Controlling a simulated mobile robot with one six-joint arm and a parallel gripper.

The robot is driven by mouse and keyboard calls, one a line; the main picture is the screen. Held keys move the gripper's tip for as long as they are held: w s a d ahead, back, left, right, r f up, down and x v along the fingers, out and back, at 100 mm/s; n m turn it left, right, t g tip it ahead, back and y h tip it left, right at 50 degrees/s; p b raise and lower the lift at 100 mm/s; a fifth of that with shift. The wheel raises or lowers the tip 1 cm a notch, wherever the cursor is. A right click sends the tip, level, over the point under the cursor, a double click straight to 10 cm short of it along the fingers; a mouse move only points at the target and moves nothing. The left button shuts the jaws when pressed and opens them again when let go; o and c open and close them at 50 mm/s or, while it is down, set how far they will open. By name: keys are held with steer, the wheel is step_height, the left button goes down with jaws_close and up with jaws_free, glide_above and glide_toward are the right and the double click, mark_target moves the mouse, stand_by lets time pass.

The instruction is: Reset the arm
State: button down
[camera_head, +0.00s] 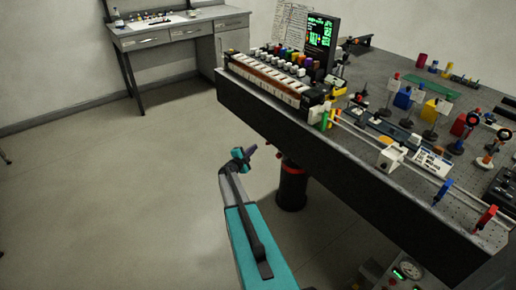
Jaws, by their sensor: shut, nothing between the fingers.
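My arm (258,245) is teal and dark grey and rises from the bottom middle of the head view. My gripper (246,153) is at its far end, small in the picture, left of the bench's front edge and over the floor. It looks shut and empty. It appears apart from the bench and touches nothing that I can see. The finer shape of the fingertips is too small to make out.
The dark optical bench (330,165) fills the right side, crowded with mounts, coloured blocks, a rail and a screen (320,40). A black post (292,188) stands under it. A desk (170,33) is at the back left.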

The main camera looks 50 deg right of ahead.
steer(key=shift+w+a, duration=0.2)
steer(key=shift+a, duration=0.3)
